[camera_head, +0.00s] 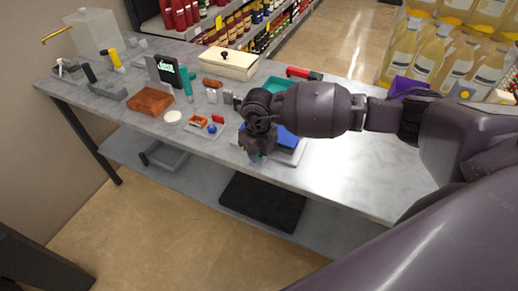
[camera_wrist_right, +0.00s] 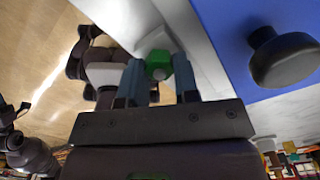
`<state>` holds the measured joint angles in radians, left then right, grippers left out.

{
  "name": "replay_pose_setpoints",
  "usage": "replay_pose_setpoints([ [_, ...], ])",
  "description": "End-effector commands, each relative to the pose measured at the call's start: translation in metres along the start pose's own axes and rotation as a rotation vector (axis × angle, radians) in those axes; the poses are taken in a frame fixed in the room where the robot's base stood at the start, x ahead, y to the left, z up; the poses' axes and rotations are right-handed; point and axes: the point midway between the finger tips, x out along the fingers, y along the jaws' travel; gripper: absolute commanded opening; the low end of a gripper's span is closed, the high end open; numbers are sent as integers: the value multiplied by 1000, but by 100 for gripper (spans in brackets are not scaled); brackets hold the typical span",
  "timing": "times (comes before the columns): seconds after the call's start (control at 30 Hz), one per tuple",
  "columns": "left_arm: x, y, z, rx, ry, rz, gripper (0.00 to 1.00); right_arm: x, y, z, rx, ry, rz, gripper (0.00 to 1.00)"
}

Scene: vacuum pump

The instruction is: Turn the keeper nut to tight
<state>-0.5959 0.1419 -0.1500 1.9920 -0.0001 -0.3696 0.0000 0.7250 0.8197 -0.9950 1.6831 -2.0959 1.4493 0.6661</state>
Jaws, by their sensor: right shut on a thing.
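My right gripper (camera_head: 256,154) is over the front edge of the table, at the vacuum pump. The pump's blue top (camera_head: 287,138) shows behind and to the right of the gripper, on a light grey base. In the right wrist view, the two fingers of my right gripper (camera_wrist_right: 160,78) stand on either side of a green nut with a grey end (camera_wrist_right: 158,65) and are shut on it. The blue plate (camera_wrist_right: 235,40) with a black round knob (camera_wrist_right: 283,58) lies to the right of the fingers. Whether the nut is tight cannot be told. My left gripper is not in view.
The grey table (camera_head: 350,168) is clear to the right of the pump. A teal tray (camera_head: 279,84) and a red-and-black tool (camera_head: 303,73) lie behind. A brown block (camera_head: 150,101), a white dish (camera_head: 172,117) and small parts stand to the left.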

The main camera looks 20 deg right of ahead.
Motion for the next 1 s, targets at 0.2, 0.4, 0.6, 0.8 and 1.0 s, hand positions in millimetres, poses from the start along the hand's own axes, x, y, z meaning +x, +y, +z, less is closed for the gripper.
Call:
replay_pose_setpoints([
  [0.2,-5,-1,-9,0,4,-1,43,-2,0,0,163,-1,1,5],
  [0.4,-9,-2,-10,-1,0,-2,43,-2,0,1,264,-1,1,5],
  [0.6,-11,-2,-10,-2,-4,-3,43,-1,0,1,319,-2,1,5],
  [0.8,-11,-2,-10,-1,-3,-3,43,-1,0,1,337,-2,0,5],
  [1.0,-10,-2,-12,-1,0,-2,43,-1,0,1,338,-2,0,5],
])
